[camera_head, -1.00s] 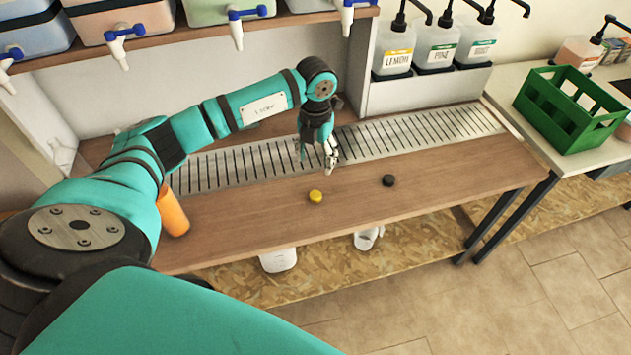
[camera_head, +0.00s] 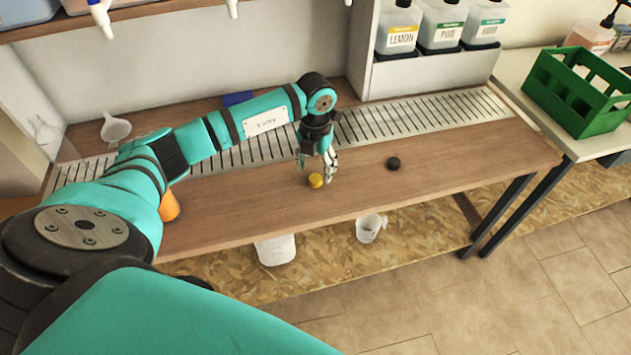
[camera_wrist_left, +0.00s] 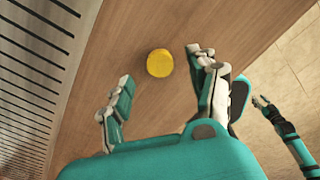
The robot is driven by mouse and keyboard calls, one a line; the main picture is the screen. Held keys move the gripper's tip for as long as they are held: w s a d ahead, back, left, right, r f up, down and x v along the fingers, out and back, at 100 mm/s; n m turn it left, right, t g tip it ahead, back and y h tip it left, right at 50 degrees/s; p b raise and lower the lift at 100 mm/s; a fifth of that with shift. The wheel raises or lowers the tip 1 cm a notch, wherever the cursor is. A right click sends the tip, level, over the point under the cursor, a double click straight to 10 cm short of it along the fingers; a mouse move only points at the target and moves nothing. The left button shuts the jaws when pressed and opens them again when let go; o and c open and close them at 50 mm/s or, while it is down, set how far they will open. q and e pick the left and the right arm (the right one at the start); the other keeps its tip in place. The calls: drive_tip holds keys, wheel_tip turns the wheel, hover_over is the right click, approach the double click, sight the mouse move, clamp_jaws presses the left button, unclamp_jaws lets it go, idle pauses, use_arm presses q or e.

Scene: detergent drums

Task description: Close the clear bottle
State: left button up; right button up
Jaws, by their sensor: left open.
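A round yellow cap (camera_head: 316,181) lies on the wooden counter; it also shows in the left wrist view (camera_wrist_left: 160,63). My left gripper (camera_head: 315,170) points down over it, open and empty. In the left wrist view the cap lies just beyond and between the spread fingers (camera_wrist_left: 158,88). A black cap (camera_head: 394,163) lies on the counter to the right. I cannot make out a clear bottle in these frames. An orange object (camera_head: 168,206) is partly hidden behind my left arm. My right gripper (camera_wrist_left: 264,103) shows small at the right of the wrist view, its opening unclear.
A slotted metal drain strip (camera_head: 400,120) runs along the counter's back. A green crate (camera_head: 575,95) is on the side table. A white container (camera_head: 275,249) and a jug (camera_head: 368,229) are on the lower shelf.

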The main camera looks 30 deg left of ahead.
sight(316, 178)
use_arm(q)
wheel_tip(316, 178, down, 4)
drive_tip(key=shift+r+b, duration=0.15)
drive_tip(key=shift+b, duration=0.8)
drive_tip(key=shift+r, duration=0.15)
drive_tip(key=shift+c, duration=0.4)
drive_tip(key=c, duration=0.7)
